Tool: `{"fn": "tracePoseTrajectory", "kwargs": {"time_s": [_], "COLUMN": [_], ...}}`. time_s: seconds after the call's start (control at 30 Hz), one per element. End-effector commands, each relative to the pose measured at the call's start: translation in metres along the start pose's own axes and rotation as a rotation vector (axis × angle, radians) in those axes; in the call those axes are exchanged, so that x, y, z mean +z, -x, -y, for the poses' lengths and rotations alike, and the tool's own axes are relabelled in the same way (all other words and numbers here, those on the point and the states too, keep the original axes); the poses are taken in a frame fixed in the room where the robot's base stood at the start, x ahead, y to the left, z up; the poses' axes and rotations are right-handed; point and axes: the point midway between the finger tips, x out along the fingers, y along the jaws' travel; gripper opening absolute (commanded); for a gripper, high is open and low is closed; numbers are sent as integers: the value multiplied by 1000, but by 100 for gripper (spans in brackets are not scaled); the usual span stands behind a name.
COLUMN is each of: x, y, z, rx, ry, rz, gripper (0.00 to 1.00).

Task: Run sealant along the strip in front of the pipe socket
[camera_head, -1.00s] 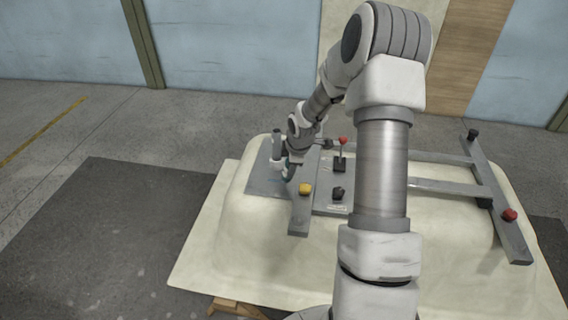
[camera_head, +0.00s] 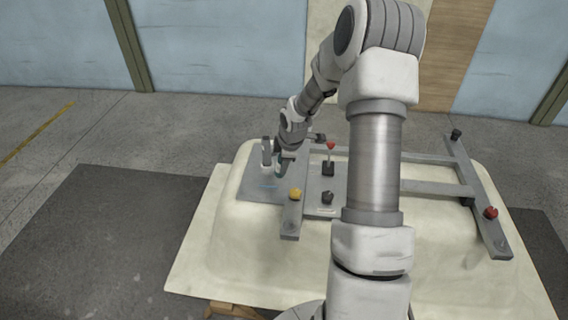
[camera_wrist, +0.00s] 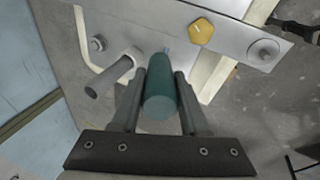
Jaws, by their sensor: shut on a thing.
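My gripper (camera_wrist: 160,85) is shut on a teal cylindrical sealant tube (camera_wrist: 161,94). Its narrow blue tip points away from the wrist camera toward the grey plate (camera_wrist: 125,22). In the head view my gripper (camera_head: 281,167) is over the plate, just right of the upright grey pipe socket (camera_head: 266,150). The socket also shows left of the tube in the wrist view (camera_wrist: 108,78). A thin blue line (camera_head: 266,186) lies on the plate in front of the socket; I cannot tell whether it is the strip's marking or sealant. Whether the tip touches the plate is unclear.
A yellow knob (camera_head: 295,194) sits on a grey bar right of the plate. All rest on a cream tub shell (camera_head: 225,255).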

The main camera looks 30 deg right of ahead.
Motion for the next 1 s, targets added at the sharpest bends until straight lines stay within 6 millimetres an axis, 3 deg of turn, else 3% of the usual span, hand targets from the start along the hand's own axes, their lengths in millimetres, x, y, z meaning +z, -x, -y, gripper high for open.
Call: {"fn": "tracePoseTrajectory", "kwargs": {"time_s": [0.1, 0.47, 0.8, 1.0], "x": [-2, -2, -5, -5], "y": [12, 13, 39, 39], "z": [-4, -5, -14, -13], "rx": [1, 1, 0, 0], "ry": [0, 0, 0, 0], "rz": [0, 0, 0, 0], "gripper": [0, 0, 0, 0]}}
